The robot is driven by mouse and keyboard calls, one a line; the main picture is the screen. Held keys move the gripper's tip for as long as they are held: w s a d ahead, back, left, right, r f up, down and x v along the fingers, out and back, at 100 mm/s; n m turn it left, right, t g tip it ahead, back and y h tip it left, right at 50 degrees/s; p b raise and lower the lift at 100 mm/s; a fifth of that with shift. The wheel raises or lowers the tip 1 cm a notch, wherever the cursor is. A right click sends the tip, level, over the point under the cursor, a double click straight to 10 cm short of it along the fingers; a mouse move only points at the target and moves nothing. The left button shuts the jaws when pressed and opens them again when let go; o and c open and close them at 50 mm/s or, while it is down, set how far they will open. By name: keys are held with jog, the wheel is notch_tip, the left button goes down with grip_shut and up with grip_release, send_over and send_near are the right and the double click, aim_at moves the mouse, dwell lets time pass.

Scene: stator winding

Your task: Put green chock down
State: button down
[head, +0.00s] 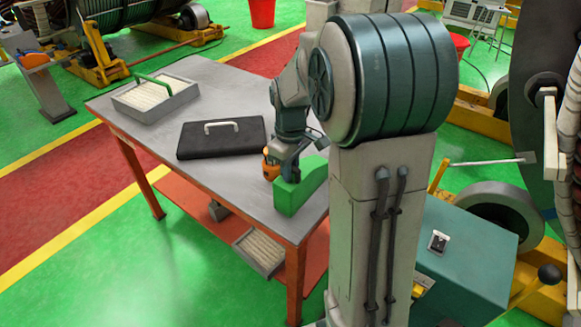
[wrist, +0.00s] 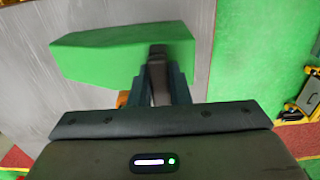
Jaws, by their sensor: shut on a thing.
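The green chock (head: 297,191) is a wedge-shaped block at the right end of the grey-topped table (head: 228,90) in the head view. My gripper (head: 278,165) is beside it, shut on its upper part. In the wrist view the chock (wrist: 105,55) lies across the fingertips, and my gripper (wrist: 158,62) meets it near its right end. The chock looks at or just above the tabletop; I cannot tell whether it touches. Part of the chock is hidden behind my arm.
A black case (head: 215,142) with a white handle lies on the table left of the chock. The table's front edge is close to the chock. Bare tabletop lies in front of the case.

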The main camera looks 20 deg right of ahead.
jog(key=shift+f, duration=0.15)
jog(key=c, duration=1.4)
grip_release()
jog(key=shift+o, duration=0.2)
notch_tip(320, 180, up, 12)
jog(key=f, duration=0.1)
jog(key=s+a+f+m+t, duration=0.1)
jog(key=s+a+f+m, duration=0.1)
jog(key=s, duration=0.7)
jog(key=s+a+f+m+t, duration=0.2)
jog(key=s+a+m, duration=0.1)
jog(key=s, duration=0.6)
jog(key=shift+s+a+f+m, duration=0.2)
jog(key=shift+s+f+m, duration=0.15)
jog(key=shift+m, duration=0.55)
